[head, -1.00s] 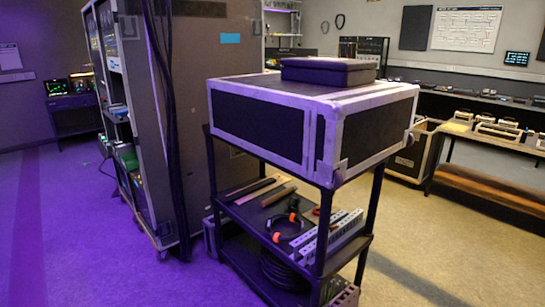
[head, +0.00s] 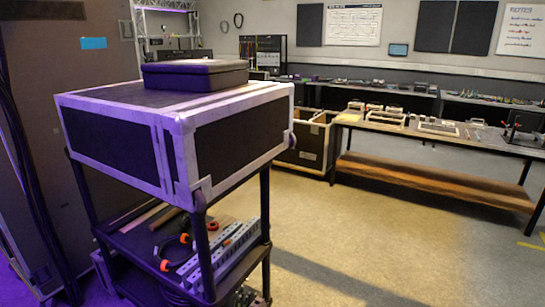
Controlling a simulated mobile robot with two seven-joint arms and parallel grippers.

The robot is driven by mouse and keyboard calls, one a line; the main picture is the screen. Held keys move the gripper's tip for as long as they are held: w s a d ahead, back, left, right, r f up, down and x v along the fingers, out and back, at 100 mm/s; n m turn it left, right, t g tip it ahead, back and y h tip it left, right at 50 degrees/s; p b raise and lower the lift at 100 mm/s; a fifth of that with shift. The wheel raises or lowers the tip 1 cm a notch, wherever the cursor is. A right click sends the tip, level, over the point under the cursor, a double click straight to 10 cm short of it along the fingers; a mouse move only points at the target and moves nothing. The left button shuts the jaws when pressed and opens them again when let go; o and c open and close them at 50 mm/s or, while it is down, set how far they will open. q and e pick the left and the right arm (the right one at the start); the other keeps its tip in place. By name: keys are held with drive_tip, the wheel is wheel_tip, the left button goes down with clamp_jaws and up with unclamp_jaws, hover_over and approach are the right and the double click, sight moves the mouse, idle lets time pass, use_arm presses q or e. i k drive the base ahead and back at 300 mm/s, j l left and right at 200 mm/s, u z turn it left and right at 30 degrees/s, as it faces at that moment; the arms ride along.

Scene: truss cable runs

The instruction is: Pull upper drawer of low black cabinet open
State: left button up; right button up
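I cannot make out a low black cabinet with an upper drawer for certain in the head view. The nearest large thing is a black flight case (head: 130,135) with pale metal edges, on top of a dark shelf cart at the left. A flat black box (head: 195,74) lies on the case. Neither of my grippers shows in the head view.
The cart's shelf (head: 135,245) holds cables and metal strips. An open case (head: 306,145) stands behind, beside a long workbench (head: 455,140) with a wooden lower shelf. A tall rack panel (head: 65,130) stands at the left. Floor (head: 400,240) is clear at the right.

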sight(299, 87)
drive_tip(key=i+l+z, duration=0.3)
drive_tip(key=z, duration=0.2)
drive_tip(key=i+l+z, duration=0.3)
drive_tip(key=z, duration=0.2)
drive_tip(key=i+z, duration=0.4)
drive_tip(key=i, duration=0.95)
drive_tip(key=i+z, duration=0.35)
drive_tip(key=i, duration=0.25)
drive_tip(key=i+j+z, duration=0.1)
drive_tip(key=i+z, duration=0.25)
drive_tip(key=i, duration=0.3)
drive_tip(key=i+l+z, duration=0.1)
drive_tip(key=i+z, duration=0.15)
drive_tip(key=i, duration=0.4)
drive_tip(key=i+z, duration=0.3)
drive_tip(key=i, duration=0.35)
drive_tip(key=i+j, duration=0.1)
drive_tip(key=i, duration=2.7)
drive_tip(key=i+u, duration=0.1)
drive_tip(key=i, duration=0.6)
drive_tip(key=i+l, duration=0.2)
drive_tip(key=i, duration=0.5)
drive_tip(key=i+j+u, duration=0.1)
drive_tip(key=i+u, duration=0.35)
drive_tip(key=i, duration=0.15)
drive_tip(key=i+l+u, duration=0.1)
drive_tip(key=i+u, duration=0.35)
drive_tip(key=i, duration=0.1)
